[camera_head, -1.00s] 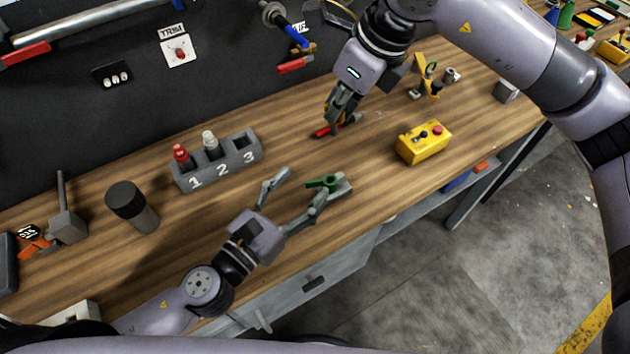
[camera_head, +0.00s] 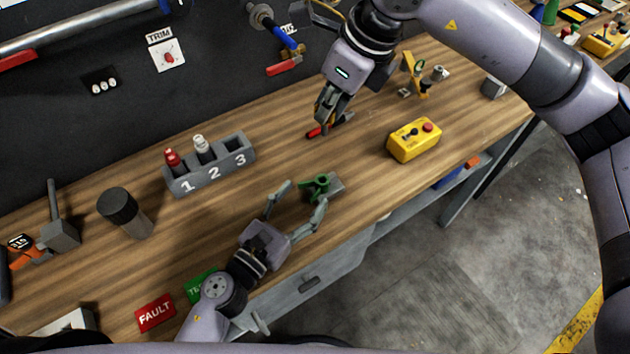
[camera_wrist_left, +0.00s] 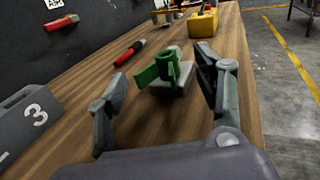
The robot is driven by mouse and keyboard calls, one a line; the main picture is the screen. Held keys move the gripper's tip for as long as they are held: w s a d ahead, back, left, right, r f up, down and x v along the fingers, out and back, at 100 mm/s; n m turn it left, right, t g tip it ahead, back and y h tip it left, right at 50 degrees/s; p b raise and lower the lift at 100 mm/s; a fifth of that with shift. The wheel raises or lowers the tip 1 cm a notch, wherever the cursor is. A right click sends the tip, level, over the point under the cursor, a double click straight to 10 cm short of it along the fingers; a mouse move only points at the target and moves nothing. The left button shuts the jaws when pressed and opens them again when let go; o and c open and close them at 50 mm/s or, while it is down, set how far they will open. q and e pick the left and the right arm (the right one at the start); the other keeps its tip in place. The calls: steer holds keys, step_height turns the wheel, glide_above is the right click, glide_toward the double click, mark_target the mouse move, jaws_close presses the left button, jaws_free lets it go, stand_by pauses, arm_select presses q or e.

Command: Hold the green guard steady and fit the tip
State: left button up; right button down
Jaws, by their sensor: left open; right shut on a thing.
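The green guard (camera_head: 319,185) sits on a small grey block (camera_head: 336,187) near the front edge of the bench. It also shows in the left wrist view (camera_wrist_left: 167,66). My left gripper (camera_head: 304,194) is open, its fingers on either side of the guard with gaps showing. I cannot identify the tip.
A grey rack (camera_head: 211,167) holds a red piece (camera_head: 172,158) and a white piece (camera_head: 201,146); slot 3 looks empty. A dark cylinder (camera_head: 125,212) stands left. A yellow control box (camera_head: 414,140) stands right. A red FAULT sign (camera_head: 155,313) lies by my left arm.

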mark_target(316, 182)
arm_select(q)
steer(key=x, duration=0.4)
steer(key=shift+a+f, duration=0.15)
arm_select(e)
steer(key=shift+w+a+f, duration=0.1)
steer(key=shift+w, duration=0.1)
arm_select(q)
steer(key=shift+w+d, duration=0.4)
steer(key=shift+w, duration=0.15)
arm_select(e)
steer(key=shift+s, duration=0.15)
arm_select(q)
steer(key=shift+w, duration=0.1)
jaws_close()
